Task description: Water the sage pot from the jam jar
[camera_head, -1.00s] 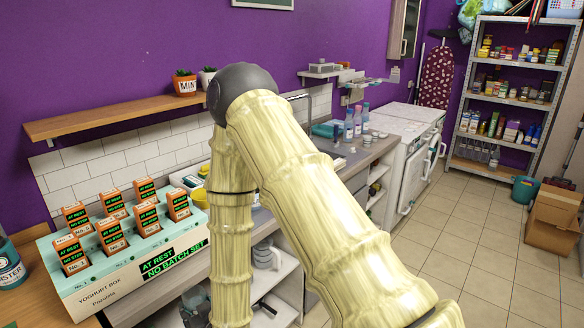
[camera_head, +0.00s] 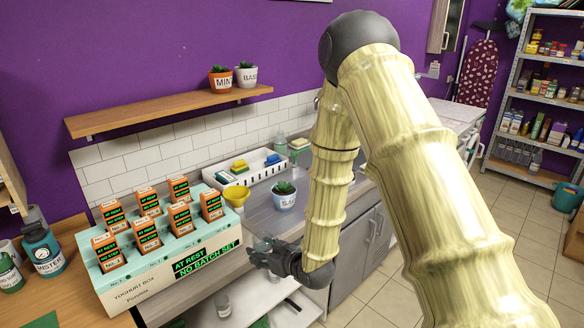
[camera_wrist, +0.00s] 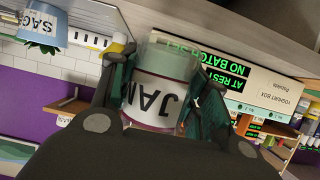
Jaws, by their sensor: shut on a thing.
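The sage pot (camera_head: 284,195), pale blue with a dark green plant, stands upright on the grey counter beside the yellow funnel. It also shows upside down at the upper left of the wrist view (camera_wrist: 42,30). My gripper (camera_wrist: 158,88) is shut around the jam jar (camera_wrist: 152,92), a clear jar with a white JAM label, one finger on each side. The label reads inverted, as does the pot's lettering. In the head view my gripper (camera_head: 264,252) is at the counter's front edge, nearer than the pot and apart from it. The jar is hard to make out there.
The yoghurt box (camera_head: 160,265) with several orange timers stands just left of my gripper. A yellow funnel (camera_head: 236,195), a white tray (camera_head: 252,172) and a soap bottle (camera_head: 280,143) are behind. Mint (camera_head: 221,80) and basil (camera_head: 247,75) pots sit on the wall shelf.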

